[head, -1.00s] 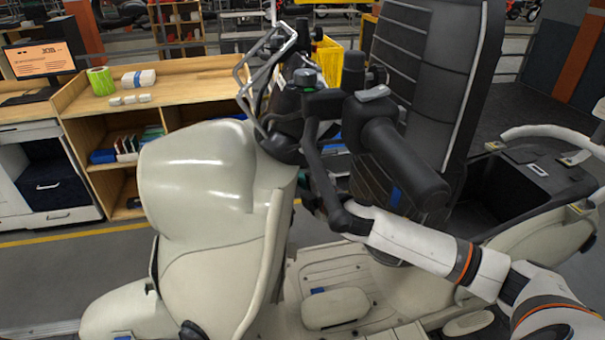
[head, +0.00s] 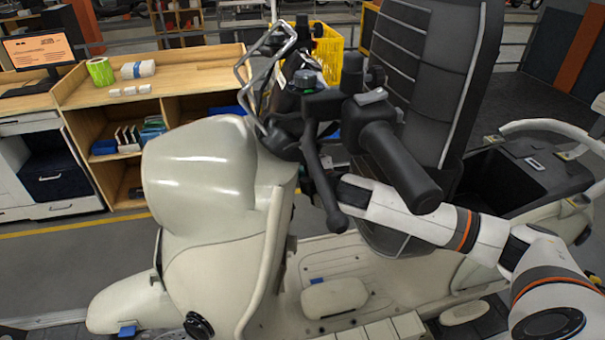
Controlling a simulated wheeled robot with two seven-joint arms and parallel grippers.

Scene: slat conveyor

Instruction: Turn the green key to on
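A small round dark part with a green ring (head: 307,79) sits on the scooter's handlebar console in the head view. It may be the green key, but its shape and turn position are too small to read. The scooter (head: 205,180) is cream-coloured, with a black handlebar grip (head: 402,165) and a brake lever (head: 322,180). My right arm comes in from the right, and its wrist ends behind the lever and grip, below the green part. My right gripper's fingers are hidden or too dark to make out there. My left gripper is not in view.
The black seat back (head: 428,75) stands close behind the handlebar. A metal front rack (head: 262,70) and a yellow crate (head: 327,65) are near the console. A wooden bench (head: 190,75) with shelves and a monitor (head: 45,53) stand at the back left.

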